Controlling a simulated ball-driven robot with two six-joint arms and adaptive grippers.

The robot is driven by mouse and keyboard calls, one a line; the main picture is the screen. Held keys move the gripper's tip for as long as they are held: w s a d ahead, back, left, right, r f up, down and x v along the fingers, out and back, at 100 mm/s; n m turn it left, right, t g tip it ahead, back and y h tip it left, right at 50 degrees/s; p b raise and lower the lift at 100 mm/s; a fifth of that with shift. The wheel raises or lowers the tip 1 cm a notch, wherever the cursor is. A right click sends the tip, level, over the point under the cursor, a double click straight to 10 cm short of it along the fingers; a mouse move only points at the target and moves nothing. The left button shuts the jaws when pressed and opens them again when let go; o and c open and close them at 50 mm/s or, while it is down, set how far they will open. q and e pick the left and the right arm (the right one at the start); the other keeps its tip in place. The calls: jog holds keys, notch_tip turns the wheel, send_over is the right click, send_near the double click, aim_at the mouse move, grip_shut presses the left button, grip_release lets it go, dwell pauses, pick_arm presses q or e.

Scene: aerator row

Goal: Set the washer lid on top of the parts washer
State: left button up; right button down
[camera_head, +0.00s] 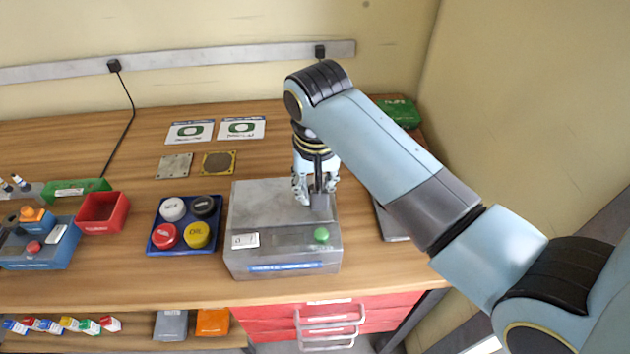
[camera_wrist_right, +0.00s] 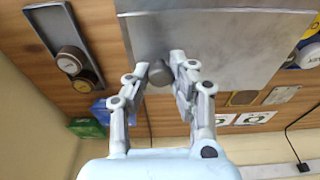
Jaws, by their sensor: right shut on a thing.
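The parts washer (camera_head: 285,258) is a grey metal box with a green button and a blue front strip, standing at the front of the bench. A flat grey metal plate, seemingly the washer lid (camera_head: 262,200), is over its top; it also shows in the right wrist view (camera_wrist_right: 225,40). I cannot tell whether it rests fully on the washer or hovers just above. My right gripper (camera_head: 317,190) points down at the plate's right part. In the right wrist view my right gripper (camera_wrist_right: 168,75) is shut on the lid's dark round knob (camera_wrist_right: 160,73). My left gripper is out of view.
A blue tray (camera_head: 155,246) with several coloured round caps stands close left of the washer. Further left are a red bin (camera_head: 102,212) and a blue box (camera_head: 62,258). A grey tray (camera_head: 395,226) lies close right. Flat plates and cards lie behind.

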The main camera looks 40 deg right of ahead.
jog(key=shift+f, duration=0.1)
dwell(0.3)
jog(key=c, duration=1.1)
grip_release()
jog(key=shift+o, duration=0.2)
notch_tip(320, 180, up, 7)
